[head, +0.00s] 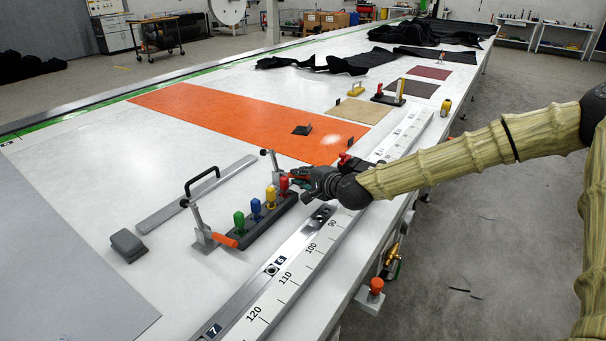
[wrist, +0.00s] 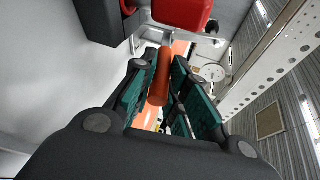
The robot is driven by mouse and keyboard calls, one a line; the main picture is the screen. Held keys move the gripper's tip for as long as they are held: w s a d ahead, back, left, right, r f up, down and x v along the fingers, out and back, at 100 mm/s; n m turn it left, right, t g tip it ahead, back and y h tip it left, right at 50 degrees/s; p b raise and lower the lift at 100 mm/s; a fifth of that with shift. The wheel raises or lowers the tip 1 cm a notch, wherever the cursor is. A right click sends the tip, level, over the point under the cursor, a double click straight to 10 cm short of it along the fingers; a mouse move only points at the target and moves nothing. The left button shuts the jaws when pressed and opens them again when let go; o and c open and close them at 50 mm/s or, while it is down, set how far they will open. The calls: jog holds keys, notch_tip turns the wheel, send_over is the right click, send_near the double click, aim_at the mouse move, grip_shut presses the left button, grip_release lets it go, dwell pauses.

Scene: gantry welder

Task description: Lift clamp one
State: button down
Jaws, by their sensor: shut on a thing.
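My gripper (head: 297,180) is at the far end of a dark rack, beside a toggle clamp (head: 270,163) with an upright metal arm. In the wrist view my gripper (wrist: 165,100) has its green pads on either side of an orange clamp handle (wrist: 159,78), and it is shut on that handle. The handle's metal linkage (wrist: 168,40) shows just beyond it. In the head view the gripper hides most of this handle. A second toggle clamp (head: 202,228) stands at the near end of the rack, with its orange handle lying low.
The rack (head: 262,228) holds green, blue, yellow and red-handled tools; a red one (wrist: 182,12) is close to my gripper. A numbered rail (head: 295,262) runs along the table edge. A steel bar (head: 195,194), a grey block (head: 128,245) and an orange sheet (head: 225,118) lie beyond.

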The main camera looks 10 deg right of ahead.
jog(key=c, duration=1.7)
grip_release()
jog(key=shift+r, duration=0.1)
jog(key=v, duration=1.1)
jog(key=shift+s+d, duration=0.1)
jog(key=shift+s, duration=0.05)
jog(key=shift+s+d, duration=0.15)
jog(key=shift+s, duration=0.2)
